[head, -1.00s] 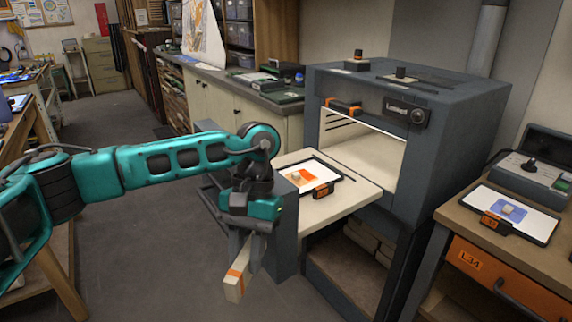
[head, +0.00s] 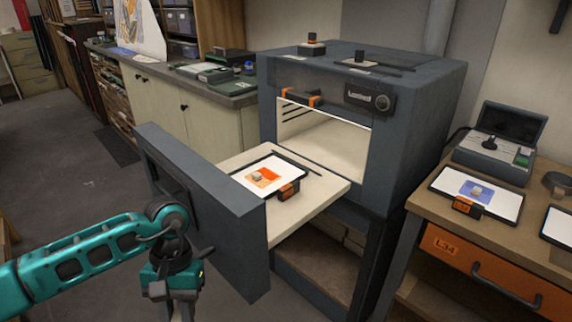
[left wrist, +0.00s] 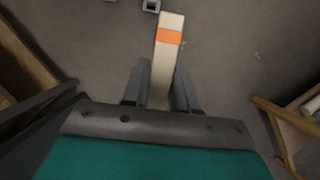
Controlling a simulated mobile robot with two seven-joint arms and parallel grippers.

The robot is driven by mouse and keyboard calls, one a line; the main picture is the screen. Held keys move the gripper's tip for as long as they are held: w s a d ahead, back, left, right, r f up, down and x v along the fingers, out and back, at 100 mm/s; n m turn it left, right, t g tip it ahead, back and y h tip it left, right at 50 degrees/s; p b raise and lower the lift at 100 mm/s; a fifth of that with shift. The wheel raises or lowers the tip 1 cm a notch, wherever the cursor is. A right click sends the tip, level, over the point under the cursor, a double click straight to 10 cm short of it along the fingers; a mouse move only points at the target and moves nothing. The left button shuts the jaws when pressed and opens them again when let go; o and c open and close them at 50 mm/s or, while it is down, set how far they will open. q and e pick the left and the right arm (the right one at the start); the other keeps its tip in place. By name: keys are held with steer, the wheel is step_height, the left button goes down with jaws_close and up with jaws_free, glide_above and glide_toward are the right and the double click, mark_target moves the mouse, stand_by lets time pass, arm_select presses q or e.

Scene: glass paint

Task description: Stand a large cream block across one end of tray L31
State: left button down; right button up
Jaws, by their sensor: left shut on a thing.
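My left gripper (left wrist: 161,68) is shut on a large cream block (left wrist: 170,22) with an orange band, seen in the left wrist view. The block sticks out lengthwise past the fingertips, over the grey floor. In the head view my left gripper (head: 172,283) is at the bottom edge, left of the kiln's drawer front, and the block is cut off there. A dark-rimmed tray (head: 238,169) with a white sheet, an orange square and a small block lies on the pulled-out cream shelf. Its orange tag is too small to read, so I cannot tell which tray is L31. My right gripper is not in view.
The grey drawer front (head: 205,200) stands upright between my left arm and the shelf (head: 325,187). The kiln (head: 420,130) is open behind it. A second tray (head: 505,207) with a blue square lies on the right bench, above a drawer marked L34 (head: 495,275).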

arm_select(q)
steer(key=shift+r, duration=1.85)
steer(key=shift+f, duration=0.1)
